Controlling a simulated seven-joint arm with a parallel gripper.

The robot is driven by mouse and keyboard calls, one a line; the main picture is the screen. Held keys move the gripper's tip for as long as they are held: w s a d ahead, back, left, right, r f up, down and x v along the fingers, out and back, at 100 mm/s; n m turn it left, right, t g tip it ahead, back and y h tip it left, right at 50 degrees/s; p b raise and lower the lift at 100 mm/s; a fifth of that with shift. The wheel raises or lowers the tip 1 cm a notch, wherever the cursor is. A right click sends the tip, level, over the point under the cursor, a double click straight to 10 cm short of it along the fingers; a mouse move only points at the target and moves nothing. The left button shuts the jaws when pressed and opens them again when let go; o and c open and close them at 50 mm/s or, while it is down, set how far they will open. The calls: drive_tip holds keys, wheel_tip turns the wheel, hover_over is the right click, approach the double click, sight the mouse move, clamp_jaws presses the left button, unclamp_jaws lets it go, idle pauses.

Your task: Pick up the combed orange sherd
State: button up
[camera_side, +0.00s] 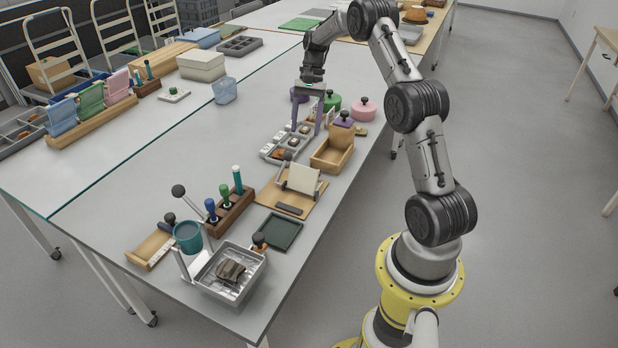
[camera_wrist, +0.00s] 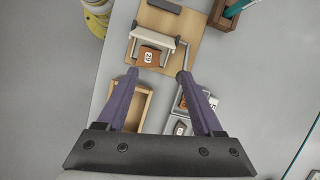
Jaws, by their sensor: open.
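My gripper (camera_side: 306,131) hangs open with purple fingers above the grey compartment tray (camera_side: 264,156) and the open wooden box (camera_side: 320,162). In the wrist view my gripper (camera_wrist: 158,74) is empty between its spread tips. An orange-brown sherd (camera_wrist: 149,57) with a white number label shows just past the tips, against a small stand with a pale panel (camera_wrist: 153,37); I cannot make out combing on it. In the side view I cannot pick this sherd out behind the panel (camera_side: 303,179). Another orange piece (camera_side: 278,152) lies in the compartment tray, partly covered by a finger in the wrist view.
Nearby are pink (camera_side: 363,109) and green (camera_side: 331,101) lidded pots, a dark green tray (camera_side: 278,231), a tool rack (camera_side: 231,208) and a metal tray (camera_side: 208,279) with a dark brown piece.

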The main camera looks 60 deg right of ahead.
drive_tip(key=shift+m, duration=0.3)
drive_tip(key=x, duration=0.5)
drive_tip(key=s+d+x, duration=0.1)
drive_tip(key=x, duration=0.9)
drive_tip(key=shift+s+d+f, duration=0.25)
drive_tip(key=shift+s+d, duration=0.1)
drive_tip(key=shift+s, duration=0.05)
drive_tip(key=shift+r, duration=0.1)
clamp_jaws()
